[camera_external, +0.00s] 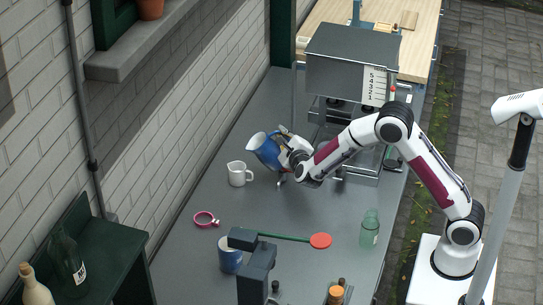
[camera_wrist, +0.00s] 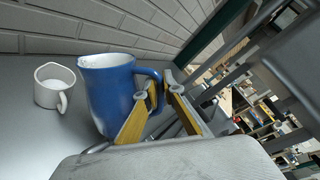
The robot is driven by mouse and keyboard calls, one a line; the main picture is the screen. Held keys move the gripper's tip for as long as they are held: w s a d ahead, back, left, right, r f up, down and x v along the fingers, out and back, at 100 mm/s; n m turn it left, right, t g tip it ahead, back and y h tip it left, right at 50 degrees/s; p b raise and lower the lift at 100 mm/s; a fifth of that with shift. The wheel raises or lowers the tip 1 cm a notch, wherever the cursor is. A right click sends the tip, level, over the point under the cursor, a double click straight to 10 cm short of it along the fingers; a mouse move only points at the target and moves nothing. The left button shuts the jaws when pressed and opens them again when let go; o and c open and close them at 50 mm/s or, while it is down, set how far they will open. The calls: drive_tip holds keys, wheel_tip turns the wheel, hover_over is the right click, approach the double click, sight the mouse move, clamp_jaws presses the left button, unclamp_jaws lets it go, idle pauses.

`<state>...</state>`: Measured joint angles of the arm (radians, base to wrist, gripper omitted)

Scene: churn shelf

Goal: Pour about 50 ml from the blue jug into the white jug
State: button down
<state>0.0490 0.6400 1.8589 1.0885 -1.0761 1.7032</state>
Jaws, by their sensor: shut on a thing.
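The blue jug (camera_external: 266,153) is off the counter and leans left, its pale mouth facing up and left. My gripper (camera_external: 285,146) is shut on its handle side, right of the jug. In the wrist view the blue jug (camera_wrist: 112,95) stands large in the middle, and the yellow-padded fingers of my gripper (camera_wrist: 155,97) close on its handle. The white jug (camera_external: 238,174) stands upright on the counter, below and left of the blue jug; it also shows at the left of the wrist view (camera_wrist: 50,92). No stream between them is visible.
A grey machine with a numbered scale (camera_external: 345,70) stands behind the arm. Nearer on the counter are a pink ring (camera_external: 206,219), a blue mug (camera_external: 230,261), a red-ended green stick (camera_external: 320,241) and a green glass bottle (camera_external: 370,228). A brick wall (camera_external: 190,110) runs along the left.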

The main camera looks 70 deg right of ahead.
drive_tip(key=shift+s+d+f+m, duration=0.25)
drive_tip(key=shift+s+m, duration=0.1)
drive_tip(key=shift+s, duration=0.1)
drive_tip(key=shift+s+d+f+m, duration=0.15)
drive_tip(key=shift+s+d+m, duration=0.05)
drive_tip(key=shift+s+m, duration=0.2)
drive_tip(key=shift+s+d+f+m+t+h, duration=0.1)
drive_tip(key=shift+s+d+f+m+t, duration=0.2)
drive_tip(key=shift+s+m, duration=0.45)
drive_tip(key=shift+s+d+f+m+t+h, duration=0.15)
drive_tip(key=shift+s+d+m+t, duration=0.15)
drive_tip(key=shift+s+m, duration=0.45)
drive_tip(key=shift+s+d+f+m+t+h, duration=0.1)
drive_tip(key=shift+s+d+f+m+t, duration=0.25)
drive_tip(key=shift+s+m, duration=0.4)
drive_tip(key=shift+d+m, duration=0.1)
drive_tip(key=shift+m, duration=0.2)
